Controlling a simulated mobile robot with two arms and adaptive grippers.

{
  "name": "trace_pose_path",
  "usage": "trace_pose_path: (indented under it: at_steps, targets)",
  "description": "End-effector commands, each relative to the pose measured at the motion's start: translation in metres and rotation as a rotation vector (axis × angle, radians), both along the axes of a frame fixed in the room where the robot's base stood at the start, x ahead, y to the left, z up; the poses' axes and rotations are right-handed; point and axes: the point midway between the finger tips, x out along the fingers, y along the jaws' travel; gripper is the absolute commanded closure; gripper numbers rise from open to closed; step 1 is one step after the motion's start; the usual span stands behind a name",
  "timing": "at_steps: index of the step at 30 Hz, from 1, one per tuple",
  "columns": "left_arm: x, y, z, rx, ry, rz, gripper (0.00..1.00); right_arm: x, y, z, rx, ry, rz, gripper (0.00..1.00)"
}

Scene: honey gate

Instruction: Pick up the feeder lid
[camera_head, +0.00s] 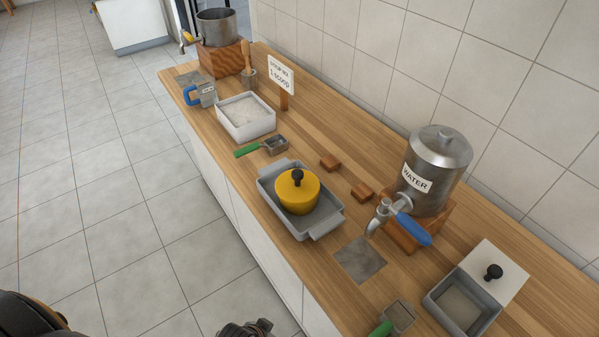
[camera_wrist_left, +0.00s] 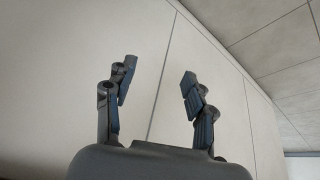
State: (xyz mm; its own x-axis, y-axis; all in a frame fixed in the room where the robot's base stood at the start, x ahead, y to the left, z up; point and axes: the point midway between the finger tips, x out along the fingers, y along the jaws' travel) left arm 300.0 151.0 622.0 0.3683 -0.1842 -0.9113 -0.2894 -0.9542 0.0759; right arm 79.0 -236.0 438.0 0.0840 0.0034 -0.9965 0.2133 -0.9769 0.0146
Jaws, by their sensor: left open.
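A round yellow lid with a black knob (camera_head: 297,192) sits in a grey tray with two end handles (camera_head: 326,223) on the counter. It looks like the feeder lid, but no label shows this. A second, white square lid with a black knob (camera_head: 505,264) rests at the back of a grey box (camera_head: 459,309) at the lower right.
The steel water urn (camera_head: 438,165) with a blue-handled tap stands right of the tray on the wooden counter (camera_head: 345,130). A green-handled scoop (camera_head: 262,146), wooden blocks (camera_head: 362,193) and a white bin (camera_head: 245,117) lie near. The tiled floor left of the counter (camera_head: 120,200) is clear.

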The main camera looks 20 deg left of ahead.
Motion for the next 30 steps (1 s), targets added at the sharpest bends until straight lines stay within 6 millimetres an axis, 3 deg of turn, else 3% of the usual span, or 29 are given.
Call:
trace_pose_path:
  at_steps: [1, 3, 11, 18, 21, 26, 30]
  targets:
    - [0.014, -0.007, 0.045, -0.019, -0.037, -0.014, 0.46, 0.001, 0.000, 0.015, 0.000, -0.002, 0.000, 0.60]
    - [0.026, -0.015, 0.088, -0.042, -0.074, -0.036, 0.46, 0.003, 0.000, 0.023, 0.000, -0.005, 0.000, 0.60]
    - [0.055, -0.050, 0.235, -0.140, -0.252, -0.143, 0.46, 0.009, 0.000, 0.049, 0.001, -0.014, 0.000, 0.60]
    - [0.102, -0.116, 0.367, -0.343, -0.695, -0.275, 0.46, 0.009, 0.000, 0.059, 0.001, -0.013, 0.000, 0.60]
    - [0.121, -0.129, 0.411, -0.404, -0.892, -0.255, 0.46, 0.008, 0.000, 0.059, 0.001, -0.013, 0.000, 0.60]
    - [0.152, -0.126, 0.476, -0.447, -1.197, -0.095, 0.46, 0.008, 0.000, 0.061, 0.001, -0.012, 0.000, 0.60]
    - [0.179, -0.091, 0.506, -0.381, -1.362, 0.207, 0.46, 0.007, 0.000, 0.062, 0.000, -0.011, 0.000, 0.60]
